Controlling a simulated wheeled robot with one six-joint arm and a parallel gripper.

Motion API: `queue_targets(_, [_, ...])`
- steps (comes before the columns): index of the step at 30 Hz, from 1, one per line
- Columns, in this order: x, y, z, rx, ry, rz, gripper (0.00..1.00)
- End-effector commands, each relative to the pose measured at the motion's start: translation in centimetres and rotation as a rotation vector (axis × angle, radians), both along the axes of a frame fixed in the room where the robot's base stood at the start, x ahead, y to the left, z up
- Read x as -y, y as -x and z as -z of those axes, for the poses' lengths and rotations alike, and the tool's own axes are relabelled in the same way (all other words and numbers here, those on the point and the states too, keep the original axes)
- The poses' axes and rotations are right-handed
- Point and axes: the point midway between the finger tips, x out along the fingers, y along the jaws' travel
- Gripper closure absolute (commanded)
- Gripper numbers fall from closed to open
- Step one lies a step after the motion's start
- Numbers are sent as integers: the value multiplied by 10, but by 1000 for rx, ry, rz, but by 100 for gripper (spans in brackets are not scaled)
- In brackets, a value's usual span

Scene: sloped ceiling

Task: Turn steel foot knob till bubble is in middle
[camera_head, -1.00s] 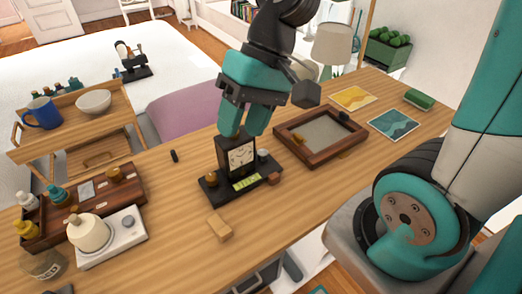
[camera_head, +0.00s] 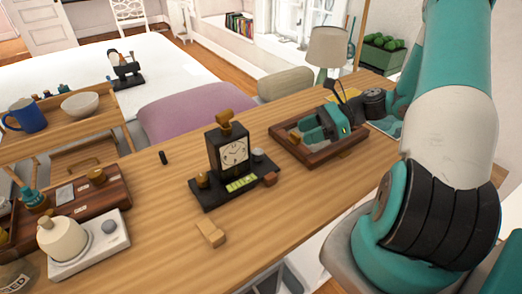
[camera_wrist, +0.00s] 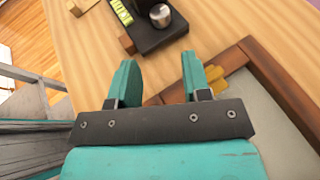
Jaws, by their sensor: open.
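A black clock (camera_head: 232,152) with a pale dial stands upright on a black base (camera_head: 212,198). A steel foot knob (camera_head: 258,155) sits at the base's right end; it also shows in the wrist view (camera_wrist: 160,15). A brass knob (camera_head: 202,179) is at the left end. The green level vial (camera_head: 241,184) lies along the base's front and is partly visible in the wrist view (camera_wrist: 121,11); its bubble is too small to place. My gripper (camera_head: 309,129) is open and empty, low over the wooden tray, right of the steel knob and apart from it. Its fingers (camera_wrist: 159,62) point toward the base.
The framed wooden tray (camera_head: 350,157) is under my gripper, with a brass piece by its edge (camera_wrist: 209,80). A small wooden block (camera_head: 270,179) stands beside the base's right front. Another block (camera_head: 211,234) lies in front. A brass piece (camera_head: 228,117) tops the clock.

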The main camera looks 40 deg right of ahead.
Motion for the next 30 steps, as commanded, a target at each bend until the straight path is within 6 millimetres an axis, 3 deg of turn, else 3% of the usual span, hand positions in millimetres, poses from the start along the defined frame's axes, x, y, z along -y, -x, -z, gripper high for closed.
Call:
queue_targets(6, [-45, -21, 19, -3, -1, -7, 56])
queue_targets(15, [-94, -46, 42, 0, 2, -7, 56])
queue_targets(21, [-110, -54, 50, 0, 2, -4, 56])
queue_targets(30, [-112, -56, 52, 1, 3, -2, 56])
